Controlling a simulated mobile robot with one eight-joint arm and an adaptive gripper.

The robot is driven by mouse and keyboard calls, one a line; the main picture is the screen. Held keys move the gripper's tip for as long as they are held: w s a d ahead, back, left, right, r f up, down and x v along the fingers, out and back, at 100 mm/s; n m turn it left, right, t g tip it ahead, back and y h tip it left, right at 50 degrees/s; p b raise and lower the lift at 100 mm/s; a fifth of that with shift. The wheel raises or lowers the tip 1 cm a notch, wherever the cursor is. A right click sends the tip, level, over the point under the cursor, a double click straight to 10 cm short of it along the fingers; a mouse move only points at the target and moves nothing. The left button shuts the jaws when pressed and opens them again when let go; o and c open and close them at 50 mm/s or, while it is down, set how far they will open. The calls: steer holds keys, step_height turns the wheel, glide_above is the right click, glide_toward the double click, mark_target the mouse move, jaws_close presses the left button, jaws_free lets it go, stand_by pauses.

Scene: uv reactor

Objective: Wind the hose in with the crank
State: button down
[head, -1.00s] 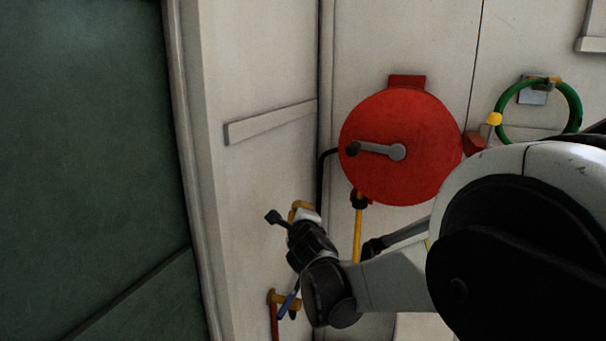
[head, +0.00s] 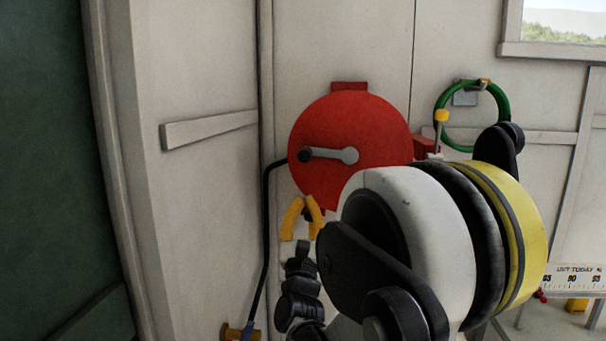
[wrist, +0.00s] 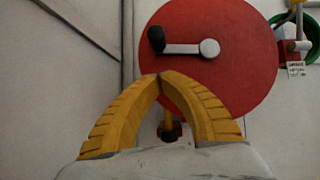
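The red hose reel (head: 380,125) is on the pale wall and also shows in the wrist view (wrist: 240,75). Its crank is a grey arm (head: 335,155) with a black knob (head: 305,155) pointing left; the knob (wrist: 156,38) is also clear in the wrist view.
A black pipe (head: 266,220) runs down the wall left of the reel. A green hose ring (head: 440,105) hangs at right, with a yellow-topped lever (head: 441,116) beside it. A brass fitting (head: 232,331) is low on the wall. The space before the crank looks clear.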

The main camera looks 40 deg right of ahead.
mark_target(302, 160)
steer(key=w+d+r, duration=0.2)
steer(key=w+r, duration=0.1)
steer(key=r, duration=0.3)
steer(key=shift+w+d, duration=0.2)
steer(key=shift+d, duration=0.15)
steer(key=shift+r, duration=0.15)
steer(key=r+m, duration=0.1)
steer(key=r+m+g+h+p, duration=0.1)
steer(key=r+m+g+p, duration=0.1)
steer(key=shift+w+a+h, duration=0.1)
steer(key=shift+w+h, duration=0.15)
steer(key=shift+h, duration=0.05)
steer(key=shift+s+r, duration=0.1)
steer(key=shift+r, duration=0.05)
